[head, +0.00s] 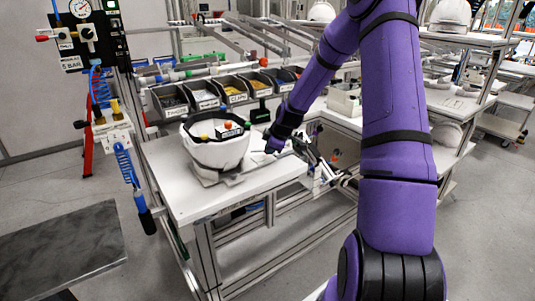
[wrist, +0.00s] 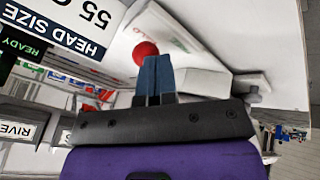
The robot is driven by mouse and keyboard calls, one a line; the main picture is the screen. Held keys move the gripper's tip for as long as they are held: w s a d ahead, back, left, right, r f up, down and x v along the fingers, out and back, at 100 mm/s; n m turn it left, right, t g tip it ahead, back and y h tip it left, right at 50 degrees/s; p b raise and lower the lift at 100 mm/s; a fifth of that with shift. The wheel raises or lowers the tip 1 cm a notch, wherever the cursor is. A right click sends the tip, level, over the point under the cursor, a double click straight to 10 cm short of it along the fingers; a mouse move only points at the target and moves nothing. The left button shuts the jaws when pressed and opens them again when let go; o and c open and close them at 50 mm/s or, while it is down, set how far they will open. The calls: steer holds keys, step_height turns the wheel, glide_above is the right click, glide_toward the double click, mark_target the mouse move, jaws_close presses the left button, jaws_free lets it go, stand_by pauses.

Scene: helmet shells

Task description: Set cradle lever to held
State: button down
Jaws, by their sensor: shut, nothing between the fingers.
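A white cradle unit with a bowl-shaped shell (head: 214,150) stands on the white workbench (head: 180,190) in the head view. A small orange-red spot (head: 228,125) shows at its rim. In the wrist view a red ball knob (wrist: 146,51) lies just past my gripper (wrist: 157,60), partly behind the fingertips. I cannot tell whether they touch it, or whether the spot is the same knob. My fingers are together with nothing between them. In the head view my gripper (head: 272,148) is right of the shell, its fingertips unclear. The lever's arm and setting cannot be made out.
A dark sign (wrist: 78,30) reading HEAD SIZE and a green READY label (wrist: 20,45) are close at left in the wrist view. A row of labelled parts bins (head: 205,98) stands behind the shell. The bench's front left is clear.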

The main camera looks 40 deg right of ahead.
steer(key=shift+w+d+n+g+y, duration=0.15)
steer(key=shift+w+d+n+y, duration=0.25)
steer(key=shift+n, duration=0.4)
steer(key=shift+w+d+n+g+y, duration=0.2)
steer(key=shift+d+n+y, duration=0.25)
steer(key=shift+n, duration=0.35)
